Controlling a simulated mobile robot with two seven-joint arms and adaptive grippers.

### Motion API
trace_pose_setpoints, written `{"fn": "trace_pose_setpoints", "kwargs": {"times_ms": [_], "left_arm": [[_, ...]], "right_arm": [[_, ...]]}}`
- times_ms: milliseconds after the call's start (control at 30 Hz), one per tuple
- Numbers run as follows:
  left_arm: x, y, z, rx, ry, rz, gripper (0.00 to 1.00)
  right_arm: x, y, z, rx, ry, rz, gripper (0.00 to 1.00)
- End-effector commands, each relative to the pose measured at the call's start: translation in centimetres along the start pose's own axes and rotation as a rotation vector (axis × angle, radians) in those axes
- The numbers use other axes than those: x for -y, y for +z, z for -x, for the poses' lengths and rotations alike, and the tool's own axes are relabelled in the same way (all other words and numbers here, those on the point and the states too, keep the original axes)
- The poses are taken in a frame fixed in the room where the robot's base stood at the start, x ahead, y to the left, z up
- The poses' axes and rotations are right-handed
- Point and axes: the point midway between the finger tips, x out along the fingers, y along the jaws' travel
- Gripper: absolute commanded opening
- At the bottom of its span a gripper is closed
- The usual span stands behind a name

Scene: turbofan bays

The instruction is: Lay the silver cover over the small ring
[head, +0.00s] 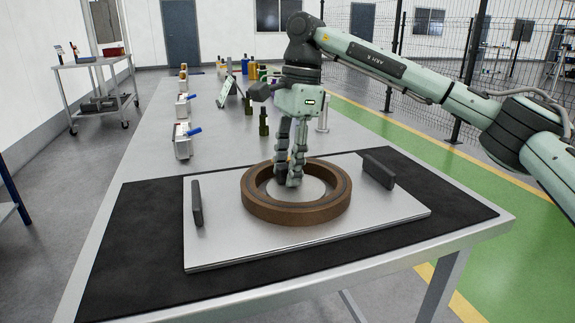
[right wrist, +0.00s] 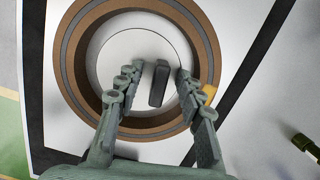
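A brown ring (head: 262,208) lies flat on a silver square plate (head: 225,245). Inside the ring is a round, pale silver disc (head: 314,188), which I take for the silver cover; it also shows in the right wrist view (right wrist: 118,60). A dark upright handle (right wrist: 160,84) stands at its middle. My right gripper (head: 287,182) points down into the ring. In the right wrist view (right wrist: 158,74) its fingers are apart, one on each side of the handle, with gaps showing. The fingers hide the handle in the head view. My left gripper is out of view.
Two dark handles stand on the plate, at its left (head: 197,203) and right (head: 378,170). The plate rests on a black mat (head: 130,260) on the table. Bins (head: 182,140) and bottles (head: 263,120) stand farther back.

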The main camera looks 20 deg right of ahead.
Motion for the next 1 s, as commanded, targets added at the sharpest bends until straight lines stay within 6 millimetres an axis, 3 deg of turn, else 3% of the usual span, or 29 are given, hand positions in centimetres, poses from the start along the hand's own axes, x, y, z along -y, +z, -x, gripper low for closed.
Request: {"fn": "trace_pose_setpoints", "kwargs": {"times_ms": [133,267,700,1000], "left_arm": [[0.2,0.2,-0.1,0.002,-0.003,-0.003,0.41],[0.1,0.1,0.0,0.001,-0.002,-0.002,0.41],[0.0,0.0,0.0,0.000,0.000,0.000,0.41],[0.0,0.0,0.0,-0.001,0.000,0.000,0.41]], "right_arm": [[0.0,0.0,0.1,-0.001,0.001,-0.001,0.37],[0.1,0.0,1.5,0.000,-0.003,-0.001,0.37],[0.0,0.0,10.2,0.000,-0.003,-0.001,0.37],[0.0,0.0,12.0,0.000,0.000,-0.001,0.37]]}}
